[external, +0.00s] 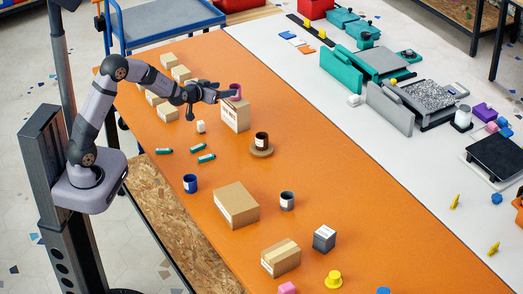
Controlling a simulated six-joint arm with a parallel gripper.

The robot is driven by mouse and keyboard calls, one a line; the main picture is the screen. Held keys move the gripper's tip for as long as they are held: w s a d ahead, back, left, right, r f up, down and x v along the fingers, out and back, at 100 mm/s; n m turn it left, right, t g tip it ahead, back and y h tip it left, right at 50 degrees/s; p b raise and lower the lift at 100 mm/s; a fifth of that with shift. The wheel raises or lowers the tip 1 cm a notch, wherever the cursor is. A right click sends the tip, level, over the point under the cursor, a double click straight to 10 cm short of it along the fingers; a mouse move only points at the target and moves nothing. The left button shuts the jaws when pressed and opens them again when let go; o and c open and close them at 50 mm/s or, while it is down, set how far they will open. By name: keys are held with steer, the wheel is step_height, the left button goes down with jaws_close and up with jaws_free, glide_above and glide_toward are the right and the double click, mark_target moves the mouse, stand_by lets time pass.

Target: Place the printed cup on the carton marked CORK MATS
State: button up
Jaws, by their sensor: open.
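A magenta cup (236,90) is upright at the top of a tan carton (236,117), and looks to be resting on it. The carton has dark print on its front face, too small to read for certain. My gripper (228,95) is open, with its fingertips at the cup's left side. Whether the fingers touch the cup or stand around it cannot be told at this size.
A dark brown cup (262,139) stands on a round brown base (262,151). A blue cup (190,184), a grey cup (287,201) and a larger carton (237,206) stand nearer. Several small cartons sit behind my arm. Green tubes (206,158) lie on the orange table.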

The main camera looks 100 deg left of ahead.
steer(key=w+d+f+m+t+h, duration=0.1)
steer(key=w+d+f+m+h, duration=0.15)
steer(key=d, duration=0.85)
steer(key=w+d+f+m+h, duration=0.2)
steer(key=w+d+h, duration=0.2)
steer(key=d, duration=0.6)
steer(key=w+d+f+m+t+h, duration=0.1)
steer(key=w+d+f+m+h, duration=0.15)
steer(key=d, duration=0.85)
steer(key=s+d+f+m+g+h, duration=0.1)
steer(key=s+d+m, duration=0.1)
steer(key=d, duration=0.4)
steer(key=s+d+f+m+g+h, duration=0.1)
steer(key=s+d+h, duration=0.15)
steer(key=d, duration=0.35)
steer(key=s+d+f+m+g, duration=0.1)
steer(key=s+d+g, duration=0.1)
steer(key=s+d, duration=0.2)
steer(key=s+d+m+g, duration=0.2)
steer(key=s+d, duration=0.3)
steer(key=s, duration=0.5)
steer(key=shift+f+m+g, duration=0.3)
steer(key=shift+f+g, duration=0.05)
steer(key=shift+g, duration=0.15)
